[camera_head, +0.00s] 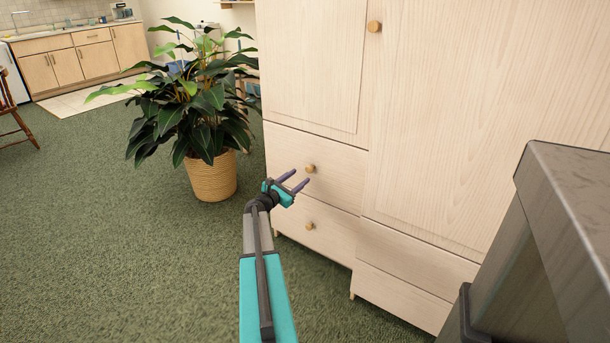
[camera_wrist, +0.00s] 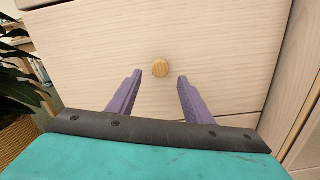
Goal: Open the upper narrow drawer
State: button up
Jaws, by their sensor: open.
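The pale wood cabinet has an upper narrow drawer (camera_head: 337,174) with a round wooden knob (camera_head: 310,169); the drawer looks shut. In the wrist view, a round knob (camera_wrist: 160,68) on a drawer front (camera_wrist: 230,50) lies just beyond my fingertips, centred between them. My gripper (camera_head: 300,178) is open and empty, with its purple fingers pointing at the cabinet front. The fingers (camera_wrist: 158,80) also show in the wrist view, apart on either side of the knob. I cannot tell the exact gap to the drawer front.
A lower narrow drawer (camera_head: 335,238) with its own knob (camera_head: 310,226) is below. Tall doors (camera_head: 470,110) and wider drawers (camera_head: 410,258) are to the right. A potted plant (camera_head: 212,175) stands left of the cabinet. Green carpet (camera_head: 120,240) is clear at the left.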

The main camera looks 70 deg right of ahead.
aim_at(308, 170)
jog(key=shift+x, duration=2.9)
